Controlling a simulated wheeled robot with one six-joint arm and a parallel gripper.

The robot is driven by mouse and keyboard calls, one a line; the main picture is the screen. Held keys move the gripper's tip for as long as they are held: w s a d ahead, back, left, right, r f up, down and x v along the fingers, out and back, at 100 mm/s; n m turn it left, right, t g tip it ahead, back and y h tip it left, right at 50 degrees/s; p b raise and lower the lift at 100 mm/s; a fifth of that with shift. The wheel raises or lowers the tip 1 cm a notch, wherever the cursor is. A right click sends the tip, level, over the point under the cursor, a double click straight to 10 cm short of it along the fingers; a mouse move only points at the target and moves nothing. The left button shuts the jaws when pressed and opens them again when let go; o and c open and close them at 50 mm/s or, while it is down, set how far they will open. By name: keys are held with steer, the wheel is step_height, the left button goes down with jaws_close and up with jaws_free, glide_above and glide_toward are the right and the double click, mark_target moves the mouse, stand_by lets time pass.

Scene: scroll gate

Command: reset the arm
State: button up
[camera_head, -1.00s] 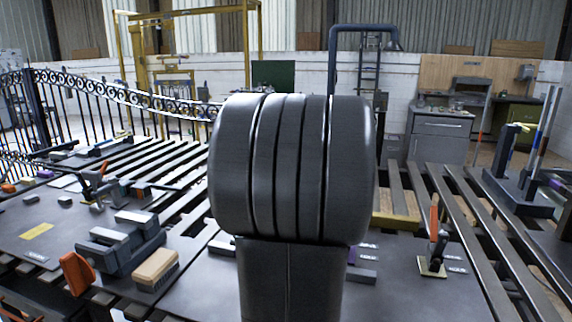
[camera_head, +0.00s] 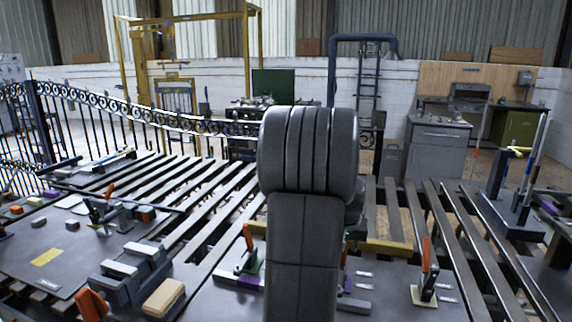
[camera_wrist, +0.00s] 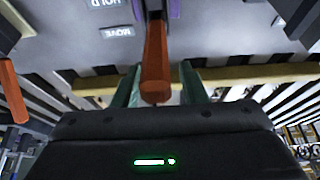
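My gripper (camera_wrist: 160,88) shows in the wrist view with its two greenish fingers apart. An orange handle (camera_wrist: 155,65) on a purple-edged fitting lies in the gap between them, and I see no firm contact with either finger. My dark arm stands upright in the middle of the head view and hides the gripper there. An orange-handled clamp (camera_head: 247,250) with a green part stands just left of my arm. Another orange-handled clamp (camera_head: 427,275) stands on a pale base to the right.
The slatted bench (camera_head: 470,235) carries dark plates with blocks and a tan-topped brush-like block (camera_head: 164,298) at left. A second orange handle (camera_wrist: 12,92) shows left in the wrist view. A scroll-topped gate (camera_head: 130,112) stands at back left. Upright tools (camera_head: 533,160) stand at right.

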steer(key=v, duration=1.3)
steer(key=shift+a+r, duration=0.1)
steer(key=shift+r, duration=0.25)
